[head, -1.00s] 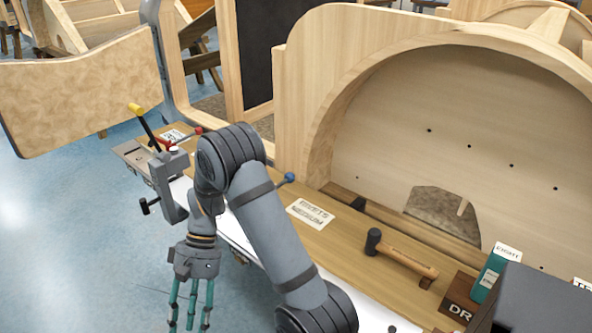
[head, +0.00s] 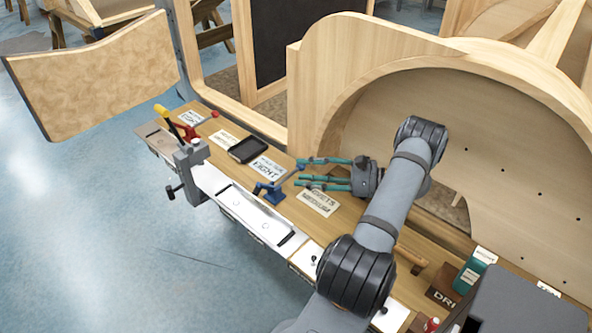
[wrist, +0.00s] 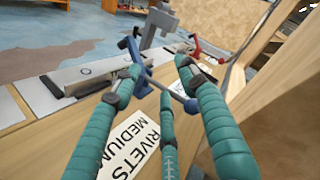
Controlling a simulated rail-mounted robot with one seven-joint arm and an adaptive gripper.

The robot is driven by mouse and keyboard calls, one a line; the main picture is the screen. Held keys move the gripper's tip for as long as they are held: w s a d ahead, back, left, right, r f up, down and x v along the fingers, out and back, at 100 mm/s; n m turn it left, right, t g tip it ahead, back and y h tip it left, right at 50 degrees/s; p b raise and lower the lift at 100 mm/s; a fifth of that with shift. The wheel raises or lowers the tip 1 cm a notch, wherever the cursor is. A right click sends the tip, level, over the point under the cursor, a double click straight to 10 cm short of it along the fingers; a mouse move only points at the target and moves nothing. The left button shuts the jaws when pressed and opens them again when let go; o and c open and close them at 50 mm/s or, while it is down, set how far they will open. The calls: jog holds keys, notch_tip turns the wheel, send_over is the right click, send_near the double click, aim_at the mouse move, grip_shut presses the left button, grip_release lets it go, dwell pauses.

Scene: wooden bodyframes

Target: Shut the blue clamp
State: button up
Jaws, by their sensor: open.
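The blue clamp (head: 270,194) stands at the front edge of the wooden bench. Its grey lever slants up and to the right, ending in a blue knob, away from the clamp's body. My gripper (head: 308,172) lies low over the bench, pointing left, with its teal fingers spread near the lever's end. In the wrist view, the blue clamp (wrist: 134,46) is ahead and its blue knob (wrist: 191,106) sits between the spread fingers of my gripper (wrist: 158,76). I cannot tell whether any finger touches the lever. Part of the clamp is hidden behind the left finger.
A red clamp (head: 189,132) and a grey upright clamp with a yellow-tipped lever (head: 188,160) stand left of the blue clamp. A black tray (head: 248,150) and paper labels (head: 317,203) lie on the bench. A curved wooden frame (head: 310,100) rises behind. Blue floor is open at front left.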

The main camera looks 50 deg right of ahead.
aim_at(301, 167)
jog(key=s+d+n+h, duration=0.1)
jog(key=d, duration=0.1)
jog(key=s+d+f+n+h, duration=0.1)
jog(key=d+n, duration=0.1)
jog(key=d, duration=0.1)
jog(key=s+d+f+n, duration=0.1)
jog(key=d, duration=0.2)
jog(key=shift+n+g+h+b, duration=0.3)
jog(key=shift+n+h+b, duration=0.1)
jog(key=shift+w+d, duration=0.15)
jog(key=shift+w, duration=0.05)
jog(key=p+x, duration=0.1)
jog(key=x, duration=0.8)
jog(key=shift+w+f+p, duration=0.15)
jog(key=shift+w+p, duration=0.15)
jog(key=shift+w, duration=0.05)
jog(key=shift+c, duration=0.9)
grip_shut()
